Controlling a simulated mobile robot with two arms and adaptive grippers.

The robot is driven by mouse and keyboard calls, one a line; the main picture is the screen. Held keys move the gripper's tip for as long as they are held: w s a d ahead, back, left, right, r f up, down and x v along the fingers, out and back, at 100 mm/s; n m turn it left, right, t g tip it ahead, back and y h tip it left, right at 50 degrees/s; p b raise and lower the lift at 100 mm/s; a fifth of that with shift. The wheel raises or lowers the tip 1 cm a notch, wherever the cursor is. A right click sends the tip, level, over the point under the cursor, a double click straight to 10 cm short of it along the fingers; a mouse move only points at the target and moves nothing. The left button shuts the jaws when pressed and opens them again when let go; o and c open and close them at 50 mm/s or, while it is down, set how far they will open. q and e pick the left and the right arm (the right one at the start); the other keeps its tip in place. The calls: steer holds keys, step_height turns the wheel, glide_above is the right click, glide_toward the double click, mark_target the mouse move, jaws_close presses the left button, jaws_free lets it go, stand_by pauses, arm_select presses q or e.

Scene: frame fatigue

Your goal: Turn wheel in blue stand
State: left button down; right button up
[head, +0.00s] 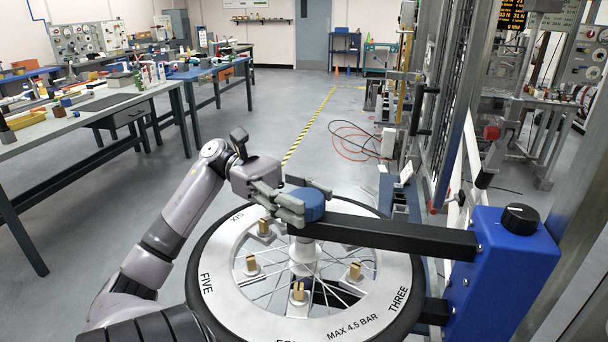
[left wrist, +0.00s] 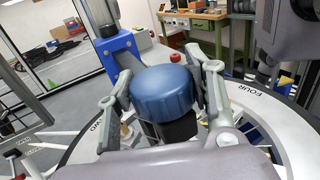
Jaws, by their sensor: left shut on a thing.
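The wheel (head: 222,278) lies flat, with a black tyre, a silver rim marked FIVE and THREE, thin spokes and several brass-coloured blocks. The blue stand (head: 500,275) is at the right, with a black knob (head: 520,216) on top and black bars reaching over and under the wheel. A blue round knob (head: 309,204) sits at the upper bar's end, above the hub. My left gripper (head: 300,200) is shut on this blue knob. The left wrist view shows the knob (left wrist: 163,93) between both fingers. My right gripper is not in view.
A long workbench (head: 130,93) with tools stands at the left. A metal frame (head: 450,110) stands behind the wheel on the right, and an orange hose (head: 350,140) lies on the floor. The grey floor between bench and wheel is mostly clear.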

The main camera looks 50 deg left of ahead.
arm_select(q)
steer(key=shift+r, duration=0.1)
steer(key=c, duration=0.7)
jaws_free()
steer(key=shift+c, duration=0.2)
steer(key=v, duration=1.2)
